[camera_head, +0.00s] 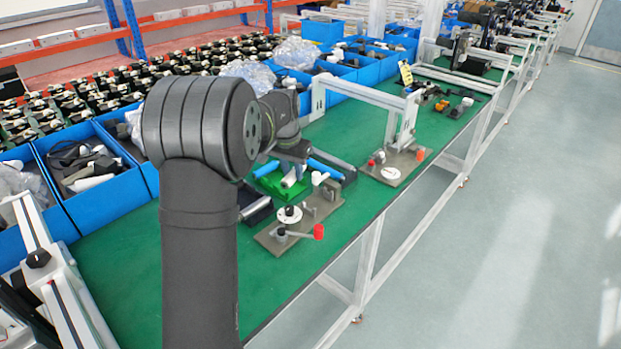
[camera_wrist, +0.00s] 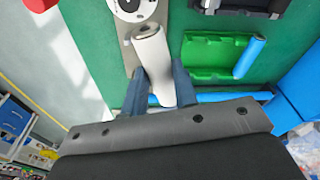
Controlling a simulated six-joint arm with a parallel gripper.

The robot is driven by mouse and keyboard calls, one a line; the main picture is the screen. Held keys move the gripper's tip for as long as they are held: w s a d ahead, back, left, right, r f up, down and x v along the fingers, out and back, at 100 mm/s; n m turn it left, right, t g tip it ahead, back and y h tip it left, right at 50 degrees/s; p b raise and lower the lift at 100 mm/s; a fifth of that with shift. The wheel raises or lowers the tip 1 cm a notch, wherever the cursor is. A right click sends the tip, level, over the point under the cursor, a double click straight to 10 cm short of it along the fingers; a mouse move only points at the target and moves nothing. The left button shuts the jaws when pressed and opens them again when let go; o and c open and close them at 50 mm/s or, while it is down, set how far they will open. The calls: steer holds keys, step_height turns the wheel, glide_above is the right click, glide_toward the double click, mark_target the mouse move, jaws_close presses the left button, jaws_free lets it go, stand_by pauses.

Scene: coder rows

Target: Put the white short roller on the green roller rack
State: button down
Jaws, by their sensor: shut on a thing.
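The white short roller (camera_wrist: 152,50) is between the two fingers of my gripper (camera_wrist: 160,82) in the wrist view, and the gripper is shut on it. One end of the roller points up the picture, past the fingertips. The green roller rack (camera_wrist: 205,57) lies to the right of the held roller, apart from it. A blue roller (camera_wrist: 250,57) lies along the rack's right side. In the head view the rack (camera_head: 268,184) is partly hidden behind my arm, and a white roller (camera_head: 290,178) shows just below my wrist.
A grey plate with a white disc (camera_wrist: 133,8) is beside the held roller. A dark tray (camera_wrist: 238,6) lies beyond the rack. A red-ended lever (camera_head: 318,232) stands near the table's front edge. Blue bins (camera_head: 88,205) line the back. Green table (camera_head: 300,290) is bare in front.

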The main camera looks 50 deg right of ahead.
steer(key=w+a+r+n+t, duration=0.1)
steer(key=w+a+r+n, duration=0.15)
steer(key=a+r, duration=0.45)
steer(key=w+a+r+n, duration=0.2)
steer(key=a+r+n, duration=0.2)
steer(key=a, duration=0.7)
steer(key=shift+w+d+f+m+g, duration=0.55)
steer(key=shift+d+f+m, duration=1.05)
steer(key=shift+d+f, duration=2.05)
steer(key=shift+w+d+f+m+g, duration=0.2)
steer(key=shift+w+d+f+m, duration=1.1)
steer(key=shift+d+f, duration=2.3)
steer(key=shift+w+d+f+m+g, duration=0.35)
steer(key=shift+d+f+m, duration=1.8)
steer(key=shift+d, duration=2.75)
steer(key=shift+f, duration=0.4)
steer(key=shift+f, duration=0.7)
steer(key=shift+f, duration=0.1)
steer(key=shift+f, duration=0.25)
steer(key=shift+f, duration=0.1)
